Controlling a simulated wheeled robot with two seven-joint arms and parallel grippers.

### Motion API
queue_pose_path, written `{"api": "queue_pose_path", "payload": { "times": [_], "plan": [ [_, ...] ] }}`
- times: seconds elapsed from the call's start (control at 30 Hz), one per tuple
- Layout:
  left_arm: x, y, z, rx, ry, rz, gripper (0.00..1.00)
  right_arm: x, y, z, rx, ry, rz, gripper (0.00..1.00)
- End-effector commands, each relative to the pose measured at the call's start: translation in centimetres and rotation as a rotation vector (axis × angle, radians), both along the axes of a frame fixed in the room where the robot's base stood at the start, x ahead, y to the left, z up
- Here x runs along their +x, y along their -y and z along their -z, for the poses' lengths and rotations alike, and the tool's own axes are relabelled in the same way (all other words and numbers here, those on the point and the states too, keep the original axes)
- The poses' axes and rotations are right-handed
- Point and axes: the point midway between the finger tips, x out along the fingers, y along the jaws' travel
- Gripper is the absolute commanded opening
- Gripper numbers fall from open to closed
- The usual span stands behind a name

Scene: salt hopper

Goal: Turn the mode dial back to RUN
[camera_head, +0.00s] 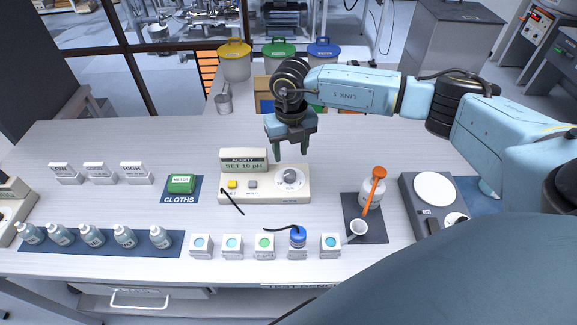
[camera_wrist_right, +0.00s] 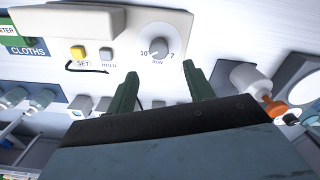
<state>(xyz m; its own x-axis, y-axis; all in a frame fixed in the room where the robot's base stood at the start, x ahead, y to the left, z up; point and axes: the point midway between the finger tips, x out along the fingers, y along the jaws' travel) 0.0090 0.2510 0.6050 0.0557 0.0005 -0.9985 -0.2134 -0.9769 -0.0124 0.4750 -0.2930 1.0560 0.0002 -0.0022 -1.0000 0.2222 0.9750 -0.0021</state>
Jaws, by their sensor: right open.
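The mode dial (camera_head: 290,177) is a round grey knob on the right of the cream acidity meter (camera_head: 233,197). In the right wrist view the dial (camera_wrist_right: 158,47) has 10 at its left, 7 at its right and RUN below; I cannot tell its pointer's direction clearly. The meter's display (camera_head: 244,165) reads SET 10 pH. My right gripper (camera_head: 291,155) is open and empty, pointing down above the dial; its fingers (camera_wrist_right: 160,70) straddle the dial's line, apart from it. My left gripper is out of view.
The yellow button (camera_head: 232,184) and grey button (camera_head: 252,184) are left of the dial. A bottle with an orange top (camera_head: 371,192) and a scale (camera_head: 434,190) are at the right. Bare table lies behind the meter.

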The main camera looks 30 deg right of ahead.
Motion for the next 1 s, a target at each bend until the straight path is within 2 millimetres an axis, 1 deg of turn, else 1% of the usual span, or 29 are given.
{"api": "queue_pose_path", "payload": {
  "times": [0.03,0.07,0.13,0.3,0.4,0.57,0.83,1.0],
  "plan": [
    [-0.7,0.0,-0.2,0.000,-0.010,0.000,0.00,-0.1,-0.1,1.1,0.000,-0.004,0.000,0.52],
    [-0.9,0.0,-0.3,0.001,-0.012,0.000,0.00,-0.1,-0.1,1.8,0.001,-0.004,0.000,0.52],
    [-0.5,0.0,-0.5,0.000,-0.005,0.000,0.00,-0.1,0.0,3.3,0.000,-0.004,-0.001,0.52],
    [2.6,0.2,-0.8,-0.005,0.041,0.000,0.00,0.0,-0.1,6.2,0.000,-0.002,-0.001,0.52],
    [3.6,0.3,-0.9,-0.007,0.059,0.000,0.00,0.0,-0.1,7.4,0.002,-0.002,-0.002,0.52],
    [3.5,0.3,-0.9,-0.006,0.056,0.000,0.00,0.0,-0.1,8.2,0.002,0.000,-0.001,0.52],
    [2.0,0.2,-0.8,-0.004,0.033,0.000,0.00,0.0,-0.1,8.3,0.002,0.000,-0.002,0.52],
    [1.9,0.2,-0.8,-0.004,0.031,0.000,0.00,0.0,-0.1,8.3,0.002,0.000,-0.002,0.30]
  ]
}}
